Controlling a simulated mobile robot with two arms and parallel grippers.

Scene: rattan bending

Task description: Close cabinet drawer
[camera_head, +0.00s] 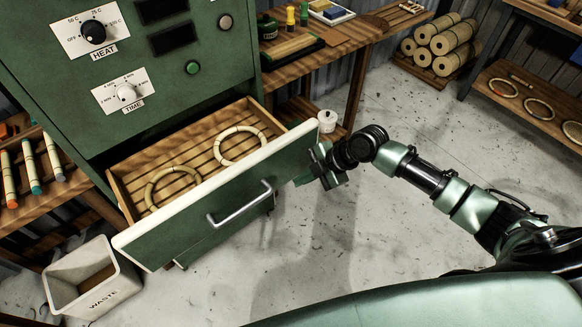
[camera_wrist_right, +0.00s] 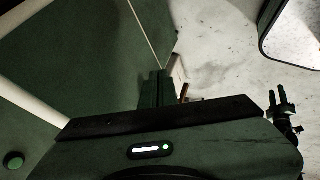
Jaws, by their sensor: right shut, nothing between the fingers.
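The drawer (camera_head: 214,219) of the green cabinet (camera_head: 150,75) is pulled out. Its green front has white edges and a metal bar handle (camera_head: 240,204). Two pale rattan rings lie on its slatted floor, one toward the right (camera_head: 241,162) and one toward the left (camera_head: 172,206). My right gripper (camera_head: 318,172) is shut and empty at the right end of the drawer front. I cannot tell whether it touches the front. In the right wrist view its fingers (camera_wrist_right: 157,88) are together, with a green panel (camera_wrist_right: 85,60) to the left. My left gripper is not in the head view.
A waste bin (camera_head: 92,281) stands left of the drawer. A wooden workbench (camera_head: 345,45) with a small white container (camera_head: 327,121) below it is behind my right gripper. Rolled bundles (camera_head: 440,42) and a shelf with rings (camera_head: 530,98) are farther right. The floor in front of the drawer is clear.

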